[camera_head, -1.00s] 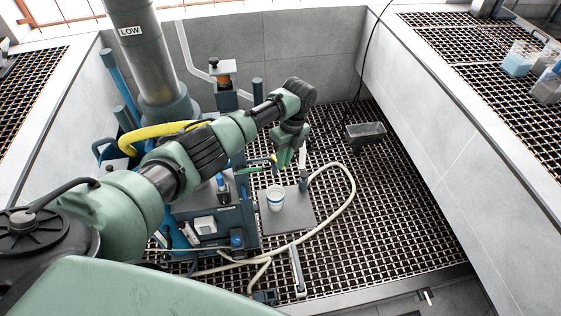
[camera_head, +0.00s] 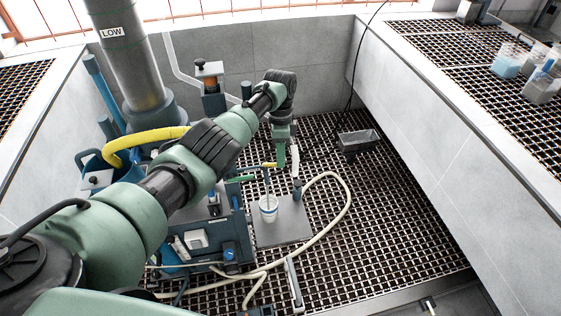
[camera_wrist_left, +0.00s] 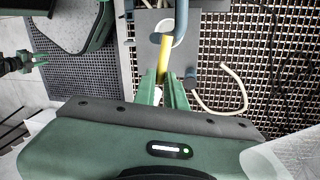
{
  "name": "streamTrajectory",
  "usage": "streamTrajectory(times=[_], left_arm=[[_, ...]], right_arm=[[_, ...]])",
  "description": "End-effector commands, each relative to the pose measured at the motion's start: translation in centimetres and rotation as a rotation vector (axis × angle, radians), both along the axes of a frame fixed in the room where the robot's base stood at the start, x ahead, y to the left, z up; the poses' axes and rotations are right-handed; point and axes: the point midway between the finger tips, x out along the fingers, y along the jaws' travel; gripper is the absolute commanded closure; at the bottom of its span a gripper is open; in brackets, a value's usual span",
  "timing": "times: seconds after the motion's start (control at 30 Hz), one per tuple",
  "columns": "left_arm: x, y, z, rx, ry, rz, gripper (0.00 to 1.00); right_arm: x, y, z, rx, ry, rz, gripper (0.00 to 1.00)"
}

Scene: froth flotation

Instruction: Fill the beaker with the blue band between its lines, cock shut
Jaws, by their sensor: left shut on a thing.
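The white beaker with the blue band (camera_head: 268,209) stands upright on a grey plate (camera_head: 290,228) over the grating. A thin greyish stream seems to run from the cock's outlet down into it. I cannot make out its lines or the level inside. The cock's yellow lever (camera_head: 268,165) sits just above the beaker. My left gripper (camera_head: 281,166) points down beside the beaker, shut on the yellow lever, which also shows between the fingers in the left wrist view (camera_wrist_left: 165,55).
A cream hose (camera_head: 346,200) loops right of the plate. A blue-grey bench unit (camera_head: 215,235) stands to the left, with a yellow hose (camera_head: 150,137) behind. A dark trough (camera_head: 357,141) is farther back. Several beakers (camera_head: 508,60) stand on the right ledge. The right grating is open.

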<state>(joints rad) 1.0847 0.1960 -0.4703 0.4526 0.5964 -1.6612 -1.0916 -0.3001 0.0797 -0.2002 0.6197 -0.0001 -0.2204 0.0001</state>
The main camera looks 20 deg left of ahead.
Motion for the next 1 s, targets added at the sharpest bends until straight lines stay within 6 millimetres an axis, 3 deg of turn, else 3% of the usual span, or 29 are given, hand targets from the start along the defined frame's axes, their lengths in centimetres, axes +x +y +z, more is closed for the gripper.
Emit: streamTrajectory(times=[0.4, 0.93, 1.0], left_arm=[[0.87, 0.66, 0.20, 0.003, -0.006, 0.182, 1.00], [0.96, 0.79, 0.27, 0.003, -0.006, 0.204, 1.00], [0.95, 0.78, 0.27, 0.003, -0.006, 0.204, 0.74]], right_arm=[[0.06, -0.03, -0.67, -0.001, -0.001, 0.000, 0.67], [0.08, -0.04, -0.70, -0.001, -0.002, 0.000, 0.67], [0.08, -0.04, -0.70, -0.001, -0.002, 0.000, 0.67]])
